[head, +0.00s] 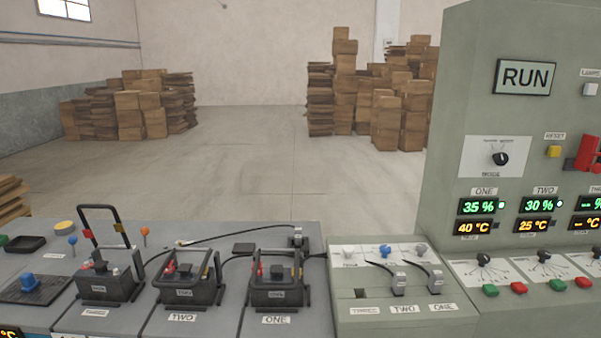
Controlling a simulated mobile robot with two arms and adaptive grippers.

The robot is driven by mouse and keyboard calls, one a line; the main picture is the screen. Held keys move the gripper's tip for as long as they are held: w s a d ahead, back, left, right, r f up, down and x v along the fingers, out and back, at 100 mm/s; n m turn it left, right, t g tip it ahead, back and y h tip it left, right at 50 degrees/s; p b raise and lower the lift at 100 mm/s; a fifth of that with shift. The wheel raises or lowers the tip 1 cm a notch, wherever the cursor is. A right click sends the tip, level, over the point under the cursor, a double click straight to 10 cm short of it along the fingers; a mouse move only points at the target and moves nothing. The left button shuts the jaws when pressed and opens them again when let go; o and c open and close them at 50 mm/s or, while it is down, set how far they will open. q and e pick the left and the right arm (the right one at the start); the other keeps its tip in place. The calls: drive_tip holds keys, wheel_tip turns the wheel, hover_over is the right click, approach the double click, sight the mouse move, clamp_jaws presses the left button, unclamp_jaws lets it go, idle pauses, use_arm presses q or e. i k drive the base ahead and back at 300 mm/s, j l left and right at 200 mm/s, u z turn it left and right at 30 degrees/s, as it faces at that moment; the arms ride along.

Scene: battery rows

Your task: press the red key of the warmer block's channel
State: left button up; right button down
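The control cabinet stands at right. Its channel ONE display (477,206) reads 35 % over 40 °C; channel TWO display (538,205) reads 30 % over 25 °C. Below ONE are a green key (490,291) and a red key (519,288); below TWO are a green key (557,285) and a red key (584,283). A third channel is cut off at the right edge, with dashes showing. Blocks labelled THREE (97,288), TWO (184,293) and ONE (276,296) stand on the bench. Neither gripper is in view.
Beside the cabinet, a socket box (345,322) has plugs (398,284) at TWO and ONE; THREE's socket is empty. Black cables run behind the blocks. A yellow RESET key (553,152) and a red handle (588,155) sit higher on the cabinet. Cardboard boxes (140,105) stand far back.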

sight(520, 287)
drive_tip(key=z, duration=1.75)
drive_tip(key=i+j, duration=0.15)
drive_tip(key=i, duration=0.55)
drive_tip(key=i+j, duration=0.15)
drive_tip(key=i, duration=0.6)
